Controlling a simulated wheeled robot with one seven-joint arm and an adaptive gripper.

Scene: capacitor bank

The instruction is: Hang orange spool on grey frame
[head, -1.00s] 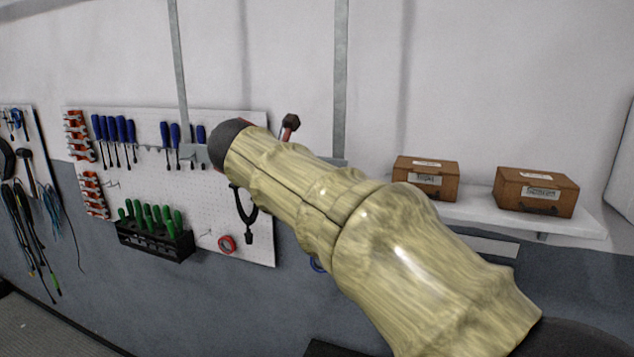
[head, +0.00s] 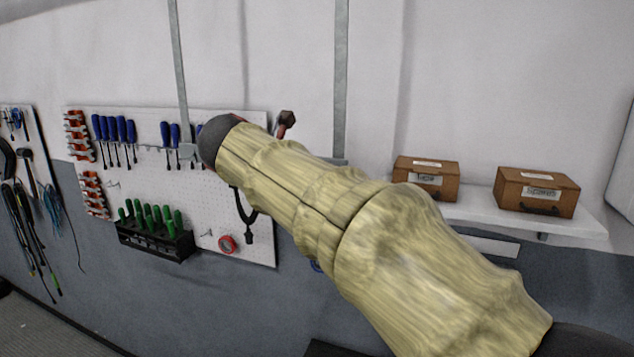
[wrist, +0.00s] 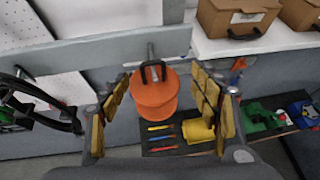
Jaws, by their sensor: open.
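The orange spool (wrist: 154,100), with a black handle on top, is in the middle of the wrist view. The grey frame (wrist: 110,52) runs as a bar behind it. A short metal peg on the bar meets the handle in the picture; I cannot tell whether the handle is hooked over it. My gripper (wrist: 161,80) is open, its yellow-padded fingers on either side of the spool with visible gaps. In the head view my arm hides the gripper and spool; the grey frame's upright (head: 341,80) shows behind the arm.
A shelf (head: 560,222) with two brown boxes (head: 426,180) stands right of the frame. A tool pegboard (head: 190,210) is at left. In the wrist view, a yellow roll (wrist: 198,131) and several small coloured tools lie below the spool, and a black cable (wrist: 40,115) is at left.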

